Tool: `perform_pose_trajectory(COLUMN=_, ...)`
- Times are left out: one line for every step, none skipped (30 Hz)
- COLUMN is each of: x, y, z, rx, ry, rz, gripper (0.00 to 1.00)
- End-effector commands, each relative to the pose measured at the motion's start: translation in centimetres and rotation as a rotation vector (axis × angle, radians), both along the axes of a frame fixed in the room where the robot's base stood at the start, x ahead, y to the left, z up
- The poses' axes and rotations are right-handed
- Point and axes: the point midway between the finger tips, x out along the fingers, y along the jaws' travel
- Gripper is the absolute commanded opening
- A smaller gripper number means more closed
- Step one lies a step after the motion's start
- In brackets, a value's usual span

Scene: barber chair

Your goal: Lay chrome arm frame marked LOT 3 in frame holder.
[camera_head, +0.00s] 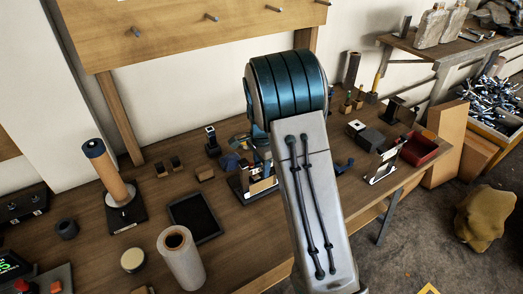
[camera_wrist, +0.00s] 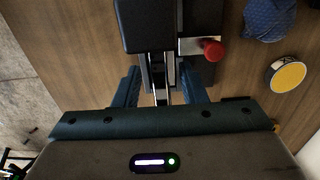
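My gripper (camera_wrist: 160,82) shows in the wrist view with its two blue fingers apart, pointing down over the bench. Between them is a narrow chrome and black piece (camera_wrist: 160,72), possibly part of an arm frame; the fingers appear apart from it. A black pad (camera_wrist: 145,25) lies just beyond the fingertips, with a red knob (camera_wrist: 213,49) to its right. A metal-and-dark piece (camera_head: 262,187) shows left of my arm, and another bright metal frame (camera_head: 384,164) stands at the bench's right end. No LOT 3 marking is readable, and I cannot tell which is the holder.
The wooden bench (camera_head: 235,250) carries a paper roll (camera_head: 181,258), a dark tray (camera_head: 195,217), an orange-brown cylinder on a stand (camera_head: 108,172) and a red bin (camera_head: 419,149). A blue cloth (camera_wrist: 268,18) and a yellow-topped tin (camera_wrist: 287,76) lie right of my gripper.

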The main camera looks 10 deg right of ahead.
Motion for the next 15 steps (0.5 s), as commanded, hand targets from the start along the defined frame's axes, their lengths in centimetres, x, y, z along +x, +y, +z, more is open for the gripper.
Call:
perform_pose_trajectory(x=0.1, y=0.0, z=0.9, rx=0.001, ry=-0.005, rz=0.001, gripper=0.38)
perform_pose_trajectory(x=0.1, y=0.0, z=1.6, rx=0.001, ry=-0.006, rz=0.001, gripper=0.38)
perform_pose_trajectory(x=0.1, y=0.1, z=2.4, rx=0.001, ry=-0.006, rz=0.002, gripper=0.38)
perform_pose_trajectory(x=0.2, y=0.1, z=3.1, rx=0.001, ry=-0.008, rz=0.003, gripper=0.38)
perform_pose_trajectory(x=0.1, y=0.1, z=3.9, rx=0.0, ry=-0.007, rz=0.003, gripper=0.38)
perform_pose_trajectory(x=0.1, y=0.1, z=4.8, rx=0.0, ry=-0.007, rz=0.002, gripper=0.38)
perform_pose_trajectory(x=0.1, y=0.1, z=5.5, rx=0.001, ry=-0.008, rz=0.002, gripper=0.38)
perform_pose_trajectory(x=0.1, y=0.1, z=6.3, rx=0.0, ry=-0.007, rz=0.001, gripper=0.38)
perform_pose_trajectory(x=0.1, y=0.0, z=7.2, rx=0.001, ry=-0.008, rz=0.0, gripper=0.38)
perform_pose_trajectory(x=0.1, y=0.0, z=7.8, rx=0.0, ry=-0.007, rz=0.0, gripper=0.38)
perform_pose_trajectory(x=0.1, y=0.0, z=8.4, rx=0.0, ry=-0.007, rz=0.001, gripper=0.38)
perform_pose_trajectory(x=0.1, y=0.0, z=9.2, rx=0.0, ry=-0.007, rz=0.001, gripper=0.38)
perform_pose_trajectory(x=0.1, y=0.0, z=9.7, rx=0.0, ry=-0.006, rz=0.001, gripper=0.38)
perform_pose_trajectory(x=0.1, y=0.0, z=10.2, rx=-0.001, ry=-0.007, rz=0.001, gripper=0.38)
perform_pose_trajectory(x=0.1, y=0.0, z=10.8, rx=0.0, ry=-0.005, rz=0.001, gripper=0.38)
